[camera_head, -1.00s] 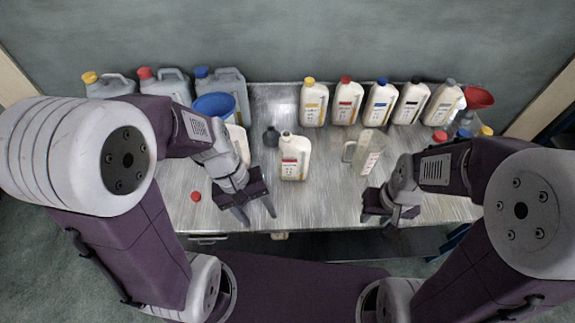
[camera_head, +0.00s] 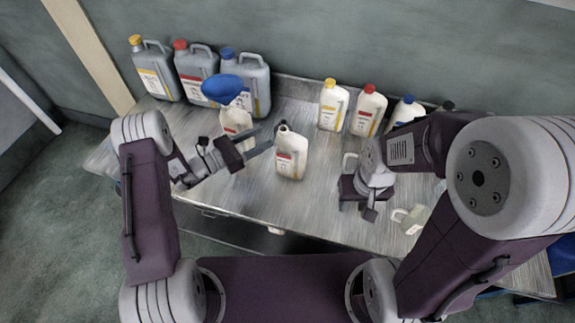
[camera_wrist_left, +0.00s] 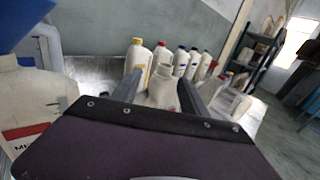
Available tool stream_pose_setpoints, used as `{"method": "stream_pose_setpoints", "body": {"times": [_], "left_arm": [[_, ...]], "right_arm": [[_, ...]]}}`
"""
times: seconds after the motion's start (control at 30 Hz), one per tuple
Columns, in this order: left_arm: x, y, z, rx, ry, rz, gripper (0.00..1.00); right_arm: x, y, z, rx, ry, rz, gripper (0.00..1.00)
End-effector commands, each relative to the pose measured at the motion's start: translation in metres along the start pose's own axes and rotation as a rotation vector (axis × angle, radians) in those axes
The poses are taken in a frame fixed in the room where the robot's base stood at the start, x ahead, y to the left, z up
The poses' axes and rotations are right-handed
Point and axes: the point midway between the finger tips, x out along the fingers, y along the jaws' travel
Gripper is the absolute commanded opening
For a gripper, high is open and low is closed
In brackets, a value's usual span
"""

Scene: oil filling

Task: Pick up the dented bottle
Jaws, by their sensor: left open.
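An uncapped white bottle with a red-and-white label (camera_head: 291,160) stands upright mid-table; no dent can be made out. In the left wrist view its neck and shoulder (camera_wrist_left: 163,88) show between my fingers, with the lower part hidden. My left gripper (camera_head: 266,139) is open and points right at the bottle's upper part, close to it; contact cannot be told. Another white bottle (camera_head: 236,121), with a blue funnel (camera_head: 222,88) at its top, stands behind my left gripper, and shows large at left in the wrist view (camera_wrist_left: 30,95). My right gripper (camera_head: 365,200) is at the right; its jaw state is unclear.
Grey jugs with yellow (camera_head: 155,70), red (camera_head: 196,72) and blue (camera_head: 250,85) caps stand back left. Capped white bottles (camera_head: 333,105) line the back right.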

Motion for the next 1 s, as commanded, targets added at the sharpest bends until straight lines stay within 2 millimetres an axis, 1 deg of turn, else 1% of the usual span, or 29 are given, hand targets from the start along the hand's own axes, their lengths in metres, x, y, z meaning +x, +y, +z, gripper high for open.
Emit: {"method": "stream_pose_setpoints", "body": {"times": [0.03, 0.13, 0.3, 0.37, 0.5, 0.6, 0.7, 0.87, 0.9, 0.97, 1.0], "left_arm": [[0.010, -0.002, 0.004, 0.001, 0.000, -0.007, 0.52], [0.024, -0.002, 0.003, 0.001, 0.000, -0.006, 0.52], [0.031, -0.002, 0.002, 0.002, 0.000, -0.004, 0.52], [0.037, -0.004, 0.003, 0.001, 0.001, -0.006, 0.52], [0.064, -0.009, 0.003, 0.001, 0.001, -0.008, 0.52], [0.077, -0.008, 0.000, 0.002, 0.001, -0.006, 0.52], [0.082, -0.007, -0.001, 0.002, 0.001, -0.004, 0.52], [0.081, -0.007, -0.002, 0.001, 0.001, -0.003, 0.52], [0.081, -0.007, -0.002, 0.002, 0.001, -0.003, 0.41], [0.081, -0.007, -0.001, 0.002, 0.001, -0.003, 0.24], [0.081, -0.007, -0.001, 0.002, 0.001, -0.004, 0.13]], "right_arm": [[-0.007, 0.000, -0.001, 0.000, 0.000, 0.000, 0.36], [-0.011, 0.000, -0.001, 0.000, 0.000, 0.000, 0.36], [-0.012, 0.000, -0.001, 0.000, 0.000, 0.000, 0.36], [-0.017, 0.000, -0.002, 0.000, 0.000, 0.000, 0.36], [-0.031, -0.001, -0.003, 0.000, 0.001, 0.000, 0.36], [-0.032, -0.001, -0.003, 0.000, 0.000, 0.000, 0.36], [-0.031, -0.001, -0.003, 0.000, 0.000, 0.000, 0.36], [-0.031, -0.001, -0.003, 0.000, 0.000, 0.000, 0.36], [-0.031, -0.001, -0.003, 0.000, 0.000, 0.000, 0.36], [-0.031, -0.001, -0.003, 0.000, 0.000, 0.000, 0.36], [-0.031, -0.001, -0.003, 0.000, 0.000, 0.000, 0.36]]}}
